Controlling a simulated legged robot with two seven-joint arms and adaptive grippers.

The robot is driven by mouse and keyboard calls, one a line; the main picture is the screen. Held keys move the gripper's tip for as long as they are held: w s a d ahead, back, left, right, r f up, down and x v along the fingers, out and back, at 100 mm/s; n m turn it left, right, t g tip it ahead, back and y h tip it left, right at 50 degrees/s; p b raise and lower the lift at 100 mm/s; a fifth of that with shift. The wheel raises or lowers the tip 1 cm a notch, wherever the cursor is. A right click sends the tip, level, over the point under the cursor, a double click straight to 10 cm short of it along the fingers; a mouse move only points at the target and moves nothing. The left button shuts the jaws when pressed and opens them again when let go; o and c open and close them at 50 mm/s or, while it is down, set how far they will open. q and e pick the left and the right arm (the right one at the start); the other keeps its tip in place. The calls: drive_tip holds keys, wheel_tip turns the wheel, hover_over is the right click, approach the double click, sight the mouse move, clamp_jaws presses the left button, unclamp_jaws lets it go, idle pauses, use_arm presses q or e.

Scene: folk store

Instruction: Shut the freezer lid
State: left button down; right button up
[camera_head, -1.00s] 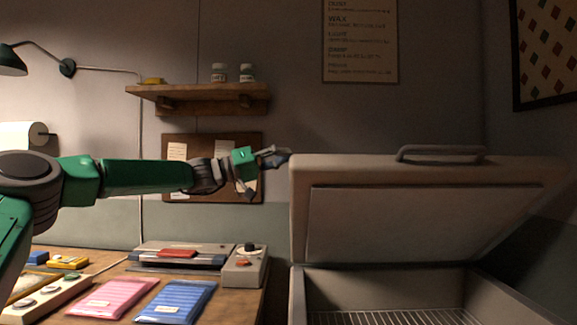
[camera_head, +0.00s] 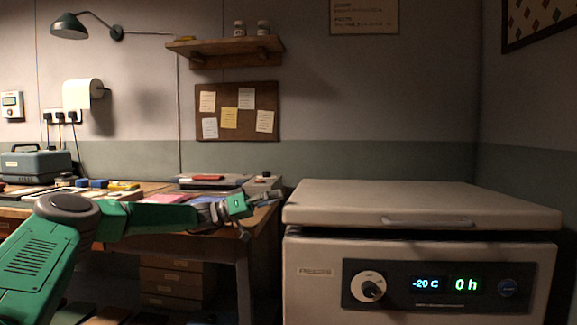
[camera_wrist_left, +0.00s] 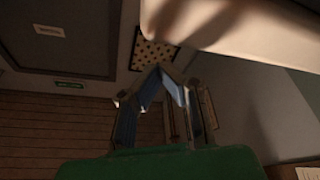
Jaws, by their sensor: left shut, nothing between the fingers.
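The freezer (camera_head: 310,290) stands at the right in the head view, with a dial and a lit display on its front. Its pale lid (camera_head: 420,200) lies down nearly level over the top, with a handle (camera_head: 428,222) on its front edge. A dark gap shows between lid and body; I cannot tell whether the lid is fully seated. My left gripper (camera_head: 252,214) is left of the lid's front left corner, apart from it. In the left wrist view its fingers (camera_wrist_left: 158,70) meet at the tips, shut and empty. A pale slab, seemingly the lid, crosses that view's upper right.
A wooden workbench (camera_head: 215,220) with packets and devices stands left of the freezer, under my left arm. A shelf (camera_head: 225,48) and a cork board (camera_head: 237,112) hang on the wall behind. The space above the lid is clear.

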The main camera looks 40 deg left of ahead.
use_arm(q)
wheel_tip(320, 180, down, 6)
drive_tip(key=d, duration=0.2)
drive_tip(key=shift+s+f, duration=0.15)
drive_tip(key=shift+s, duration=0.25)
use_arm(e)
drive_tip(key=shift+s, duration=0.1)
use_arm(q)
wheel_tip(320, 180, up, 5)
drive_tip(key=s+a+f+p, duration=0.1)
drive_tip(key=s+a+f, duration=0.2)
drive_tip(key=a, duration=0.6)
drive_tip(key=shift+s+a, duration=0.2)
drive_tip(key=shift+s, duration=0.85)
use_arm(e)
drive_tip(key=shift+s+a+r, duration=0.35)
drive_tip(key=shift+a+r, duration=0.1)
drive_tip(key=shift+r, duration=0.2)
